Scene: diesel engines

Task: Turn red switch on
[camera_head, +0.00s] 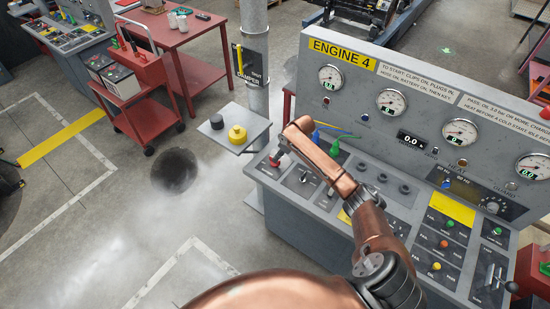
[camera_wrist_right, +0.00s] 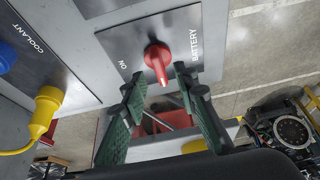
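The red switch (camera_wrist_right: 158,60) is a rotary knob on a grey plate labelled BATTERY, with ON printed to its left in the right wrist view. Its handle points down in that view, towards the space between my fingers. My right gripper (camera_wrist_right: 158,86) is open, its two green-padded fingers on either side of the handle's lower end. I cannot tell whether either finger touches it. In the head view a bit of red (camera_head: 274,160) shows at the console's left end, beside my right arm, which hides most of the gripper. My left gripper is out of view.
The ENGINE 4 console (camera_head: 410,160) carries gauges, knobs and cables. A yellow plug (camera_wrist_right: 44,110) and a blue plug (camera_wrist_right: 5,57) sit by the COOLANT label. A small shelf with a yellow button (camera_head: 237,134) stands left of the console. A red cart (camera_head: 140,95) is farther left.

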